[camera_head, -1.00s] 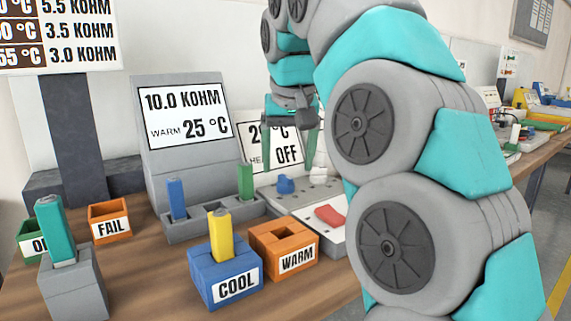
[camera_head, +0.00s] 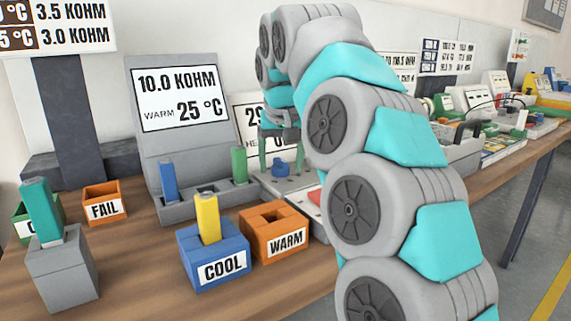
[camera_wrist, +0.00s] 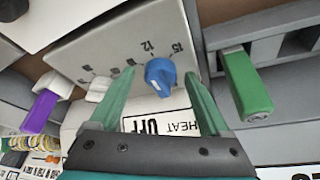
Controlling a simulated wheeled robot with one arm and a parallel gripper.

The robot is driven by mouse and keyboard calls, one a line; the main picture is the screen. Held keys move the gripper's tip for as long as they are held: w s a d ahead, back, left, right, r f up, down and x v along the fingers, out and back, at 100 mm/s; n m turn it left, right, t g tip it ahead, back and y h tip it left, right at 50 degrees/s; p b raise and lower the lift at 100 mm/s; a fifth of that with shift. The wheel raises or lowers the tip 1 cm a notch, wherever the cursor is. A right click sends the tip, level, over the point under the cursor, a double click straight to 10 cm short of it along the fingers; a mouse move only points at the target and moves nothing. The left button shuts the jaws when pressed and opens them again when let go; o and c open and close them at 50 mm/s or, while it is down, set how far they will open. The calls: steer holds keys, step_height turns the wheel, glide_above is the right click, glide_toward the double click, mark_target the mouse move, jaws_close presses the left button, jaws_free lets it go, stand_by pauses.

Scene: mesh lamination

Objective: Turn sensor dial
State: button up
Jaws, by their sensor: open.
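In the head view the blue knob (camera_head: 280,168) shows between the finger tips. My gripper (camera_wrist: 160,80) is open, with one green finger on each side of the knob. In the wrist view gaps show between both fingers and the knob; whether they are down at its height I cannot tell. A display behind reads HEAT OFF (camera_wrist: 165,125).
A grey rack with a green block (camera_wrist: 245,85) stands close beside the panel. A blue COOL box (camera_head: 215,262) with a yellow block and an orange WARM box (camera_head: 285,243) stand in front. A screen (camera_head: 180,98) reads 10.0 KOHM, WARM 25 °C.

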jaws_close()
stand_by(0.7)
